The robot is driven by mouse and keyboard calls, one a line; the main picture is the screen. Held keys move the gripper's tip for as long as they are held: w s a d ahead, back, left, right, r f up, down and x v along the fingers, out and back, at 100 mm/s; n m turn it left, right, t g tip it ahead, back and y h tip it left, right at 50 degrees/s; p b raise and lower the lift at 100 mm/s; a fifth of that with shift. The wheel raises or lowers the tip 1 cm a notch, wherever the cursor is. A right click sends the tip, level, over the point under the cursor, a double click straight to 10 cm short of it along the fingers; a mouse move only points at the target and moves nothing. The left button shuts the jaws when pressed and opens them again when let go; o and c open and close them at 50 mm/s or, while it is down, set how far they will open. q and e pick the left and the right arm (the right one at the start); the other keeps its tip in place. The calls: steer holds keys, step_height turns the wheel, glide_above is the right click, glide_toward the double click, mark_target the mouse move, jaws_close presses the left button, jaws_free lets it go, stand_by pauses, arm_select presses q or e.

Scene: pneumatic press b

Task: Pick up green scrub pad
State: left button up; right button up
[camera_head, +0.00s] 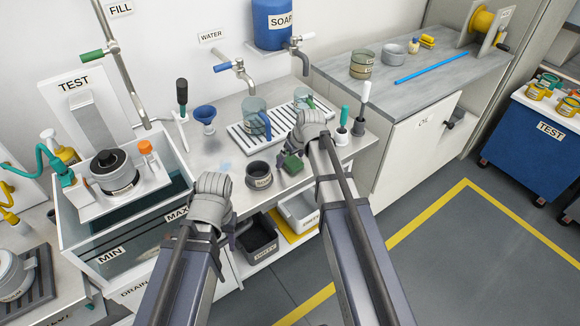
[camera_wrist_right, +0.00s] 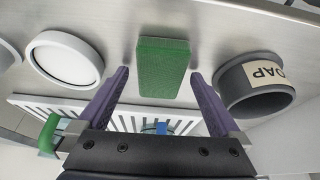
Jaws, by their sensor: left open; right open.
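The green scrub pad (camera_head: 292,165) lies on the steel counter, to the right of a dark soap bowl (camera_head: 259,176) and partly covered by my right gripper in the head view. In the right wrist view the pad (camera_wrist_right: 163,66) appears as a green block between the two purple fingers. My right gripper (camera_wrist_right: 160,74) is open with nothing held, one finger on either side of the pad's line; I cannot tell whether they touch it. My left gripper (camera_head: 212,203) is in front of the counter, left of the soap bowl; its fingers are mostly hidden.
A slatted drying rack (camera_head: 243,139) with glass mugs stands behind the pad. A blue funnel (camera_head: 205,115) and handled brushes (camera_head: 360,108) stand nearby. A water tank (camera_head: 80,232) is at left. Bins (camera_head: 258,237) sit on the shelf below.

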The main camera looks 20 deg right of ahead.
steer(key=shift+r, duration=0.1)
steer(key=shift+f, duration=0.25)
stand_by(0.3)
steer(key=shift+c, duration=0.2)
steer(key=c, duration=1.3)
